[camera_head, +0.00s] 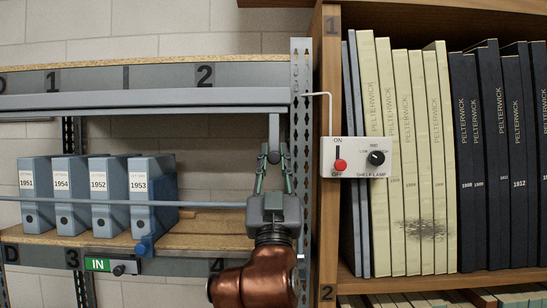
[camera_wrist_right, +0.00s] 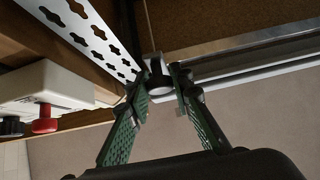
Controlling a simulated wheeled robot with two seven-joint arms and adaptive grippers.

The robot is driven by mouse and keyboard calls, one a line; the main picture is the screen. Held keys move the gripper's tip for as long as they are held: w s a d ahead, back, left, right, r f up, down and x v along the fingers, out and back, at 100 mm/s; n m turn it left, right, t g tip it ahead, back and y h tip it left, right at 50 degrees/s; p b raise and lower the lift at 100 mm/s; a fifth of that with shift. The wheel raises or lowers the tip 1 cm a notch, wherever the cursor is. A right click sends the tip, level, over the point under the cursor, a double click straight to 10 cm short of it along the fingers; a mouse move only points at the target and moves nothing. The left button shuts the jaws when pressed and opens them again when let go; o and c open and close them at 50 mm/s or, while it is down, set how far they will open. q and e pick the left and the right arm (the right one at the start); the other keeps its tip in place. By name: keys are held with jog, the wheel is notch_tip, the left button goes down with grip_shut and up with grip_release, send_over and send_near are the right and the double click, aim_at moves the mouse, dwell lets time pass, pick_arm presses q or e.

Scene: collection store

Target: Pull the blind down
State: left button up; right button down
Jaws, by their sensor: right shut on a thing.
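The blind shows as a long grey bar (camera_head: 140,98) across the front of the upper left shelf. No lowered cloth shows below it. My left gripper is not in view.
A slotted upright (camera_head: 301,150) stands close right of my gripper. Beside it are a switch box (camera_head: 356,157) and a bookcase of tall books (camera_head: 440,150). Blue box files (camera_head: 150,195) stand on the lower left shelf, behind a thin rod (camera_head: 100,201). A green "IN" sign (camera_head: 98,264) is below.

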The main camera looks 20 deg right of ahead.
jog(key=shift+f, duration=0.1)
dwell(0.3)
jog(key=shift+f+b, duration=0.25)
jog(key=shift+b, duration=0.05)
notch_tip(320, 180, down, 27)
jog(key=b, duration=1.7)
jog(key=shift+r, duration=0.2)
jog(key=c, duration=1.7)
grip_release()
jog(key=shift+c, duration=0.2)
jog(key=v, duration=1.2)
jog(key=shift+a, duration=0.1)
